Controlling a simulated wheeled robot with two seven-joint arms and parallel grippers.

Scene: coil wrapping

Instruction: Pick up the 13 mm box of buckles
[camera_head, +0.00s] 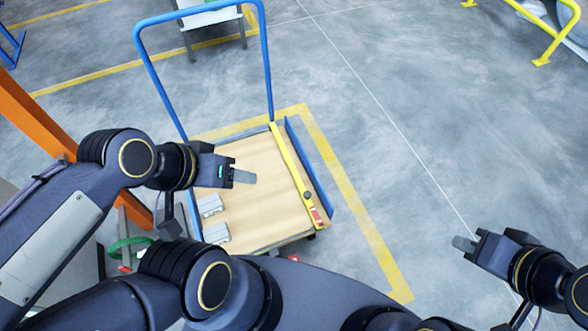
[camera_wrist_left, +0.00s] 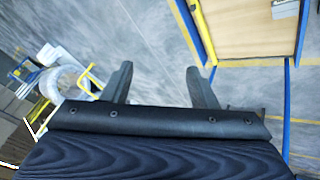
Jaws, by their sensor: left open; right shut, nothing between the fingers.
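Two small grey boxes lie on the wooden deck of a blue-framed cart (camera_head: 262,205) in the head view. The upper box (camera_head: 210,205) and the lower box (camera_head: 216,233) are near the deck's left front; their labels are too small to read, so I cannot tell which is 13 mm. My left gripper (camera_head: 243,177) is above the deck, up and right of the boxes, apart from them. Its fingers are spread and empty in the left wrist view (camera_wrist_left: 160,78), where part of a grey box (camera_wrist_left: 285,9) shows at the top right. My right gripper (camera_head: 463,243) is shut and empty, right of the cart.
A long yellow bar (camera_head: 292,170) with a red end lies along the deck's right side, beside a blue bar (camera_head: 308,165). The cart's tall blue handle (camera_head: 268,60) rises at the back. An orange post (camera_head: 35,115) stands at left.

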